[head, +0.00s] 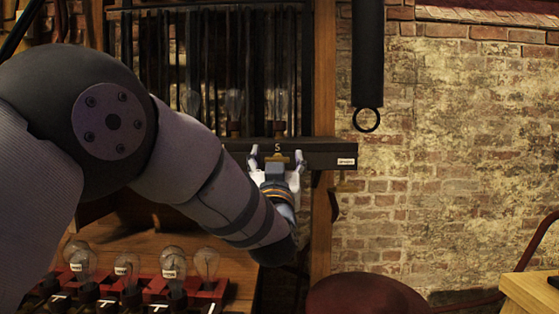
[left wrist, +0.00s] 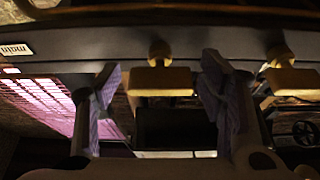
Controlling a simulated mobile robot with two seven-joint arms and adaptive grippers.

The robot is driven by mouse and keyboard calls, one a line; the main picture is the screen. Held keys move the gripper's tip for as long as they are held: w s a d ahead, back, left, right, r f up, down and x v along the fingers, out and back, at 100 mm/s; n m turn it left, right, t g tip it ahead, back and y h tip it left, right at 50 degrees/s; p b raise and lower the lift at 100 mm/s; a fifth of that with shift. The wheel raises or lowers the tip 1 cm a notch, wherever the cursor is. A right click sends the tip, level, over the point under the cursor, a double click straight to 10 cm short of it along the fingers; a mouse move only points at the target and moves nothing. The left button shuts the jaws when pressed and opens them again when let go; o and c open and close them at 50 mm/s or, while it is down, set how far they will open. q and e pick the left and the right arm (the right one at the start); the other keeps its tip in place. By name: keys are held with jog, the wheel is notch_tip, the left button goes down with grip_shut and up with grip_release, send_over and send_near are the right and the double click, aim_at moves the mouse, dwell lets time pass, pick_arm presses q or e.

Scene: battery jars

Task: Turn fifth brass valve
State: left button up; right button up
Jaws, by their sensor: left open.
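A brass valve (head: 279,157) sits on the dark horizontal bar under a pale mark that looks like a 5. In the left wrist view it is a brass block (left wrist: 160,82) with a rounded knob above. My left gripper (head: 276,162) is open in front of the bar. Its two pale fingers stand on either side of this valve, with gaps visible in the wrist view. Another brass valve (left wrist: 292,80) lies outside the right-hand finger there. My right gripper is not in view.
The dark bar (head: 322,147) ends in a small white label. Glass bulbs (head: 280,106) stand above it, and several more sit on a red rack (head: 212,287) lower left. A black hanging bar with a ring (head: 366,120) is to the right, before a brick wall. A round red seat (head: 365,296) is below.

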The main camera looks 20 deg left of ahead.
pick_arm(q)
jog(key=c, duration=1.2)
jog(key=shift+o, duration=0.2)
